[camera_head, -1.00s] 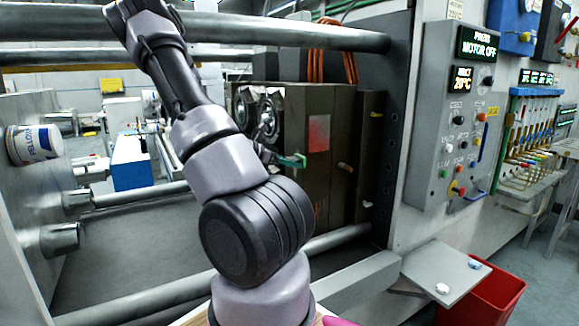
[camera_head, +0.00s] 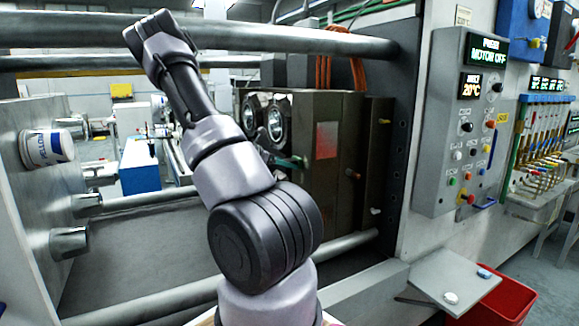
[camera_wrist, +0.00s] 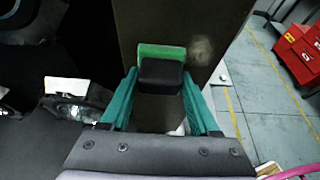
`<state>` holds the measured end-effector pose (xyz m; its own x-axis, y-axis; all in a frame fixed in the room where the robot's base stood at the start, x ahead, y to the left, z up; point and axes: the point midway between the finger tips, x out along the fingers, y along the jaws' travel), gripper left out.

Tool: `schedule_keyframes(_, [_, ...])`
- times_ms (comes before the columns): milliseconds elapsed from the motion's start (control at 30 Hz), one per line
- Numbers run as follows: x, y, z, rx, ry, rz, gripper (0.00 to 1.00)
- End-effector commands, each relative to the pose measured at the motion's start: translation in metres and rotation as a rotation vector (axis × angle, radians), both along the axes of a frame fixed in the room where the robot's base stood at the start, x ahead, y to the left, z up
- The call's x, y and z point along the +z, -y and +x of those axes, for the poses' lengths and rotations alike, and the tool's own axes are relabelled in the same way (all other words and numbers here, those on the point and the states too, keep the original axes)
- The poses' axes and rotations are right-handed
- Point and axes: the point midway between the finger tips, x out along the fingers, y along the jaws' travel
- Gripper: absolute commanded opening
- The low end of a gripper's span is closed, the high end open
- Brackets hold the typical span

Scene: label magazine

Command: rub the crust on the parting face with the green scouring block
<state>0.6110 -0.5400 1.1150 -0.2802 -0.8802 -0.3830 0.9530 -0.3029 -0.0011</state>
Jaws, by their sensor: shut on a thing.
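My gripper (camera_wrist: 160,78) has two teal fingers in the wrist view. They are shut on the scouring block (camera_wrist: 161,52), which has a green pad on the far side of a dark grip. The pad is at or close to the brown-grey parting face (camera_wrist: 220,24); I cannot tell if it touches. A pale, blurry patch (camera_wrist: 201,50), which looks like the crust, shows on the face just right of the pad. In the head view my gripper (camera_head: 290,162) shows as a bit of teal at the mould (camera_head: 345,170), mostly hidden behind my arm.
Two round cavities (camera_head: 278,120) are in the mould face. Steel tie bars (camera_head: 270,36) run above and below the mould. A control panel (camera_head: 466,125) stands to the right. A small shelf (camera_head: 440,275) and a red bin (camera_head: 500,300) are at lower right.

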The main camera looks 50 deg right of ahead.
Motion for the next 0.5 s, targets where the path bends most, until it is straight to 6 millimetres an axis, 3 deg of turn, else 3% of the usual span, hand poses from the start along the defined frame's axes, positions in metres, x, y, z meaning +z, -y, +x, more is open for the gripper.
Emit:
schedule_keyframes(333, [0.002, 0.003, 0.003, 0.003, 0.000, -0.002, 0.17])
schedule_keyframes(500, [0.002, -0.009, 0.007, 0.005, 0.001, -0.002, 0.17])
